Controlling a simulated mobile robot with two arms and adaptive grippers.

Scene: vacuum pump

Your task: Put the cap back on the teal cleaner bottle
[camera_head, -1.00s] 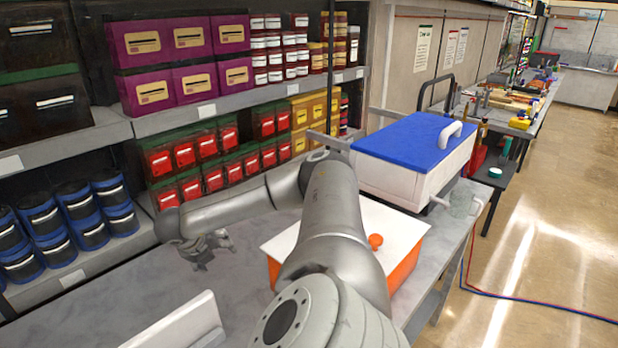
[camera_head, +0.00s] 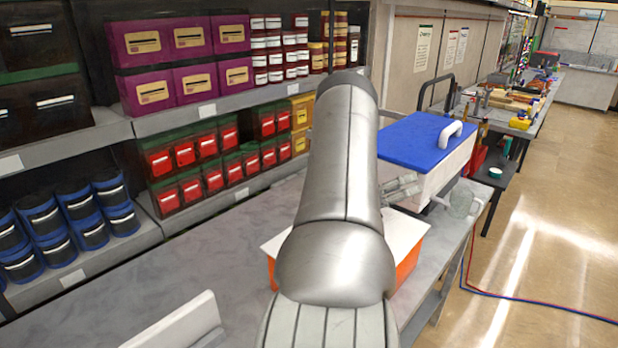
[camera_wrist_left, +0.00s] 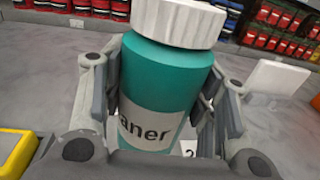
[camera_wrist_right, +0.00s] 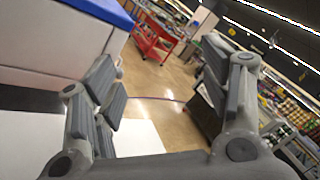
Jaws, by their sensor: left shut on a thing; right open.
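The teal cleaner bottle (camera_wrist_left: 160,80) fills the middle of the left wrist view, its grey label showing "aner". A white ribbed cap (camera_wrist_left: 180,22) sits on its top; whether it is screwed tight I cannot tell. My left gripper (camera_wrist_left: 165,92) is shut on the bottle's body, a finger on each side; it is outside the head view. My right gripper (camera_head: 403,187) is beside the white box with the blue lid, partly behind my right arm. In the right wrist view its fingers (camera_wrist_right: 160,85) are apart with nothing between them.
The white box (camera_head: 440,178) with a blue lid (camera_head: 415,143) stands at the bench's back right. An orange box with a white top (camera_head: 408,232) is partly hidden by my arm. A clear mug (camera_head: 461,202) stands near the bench edge.

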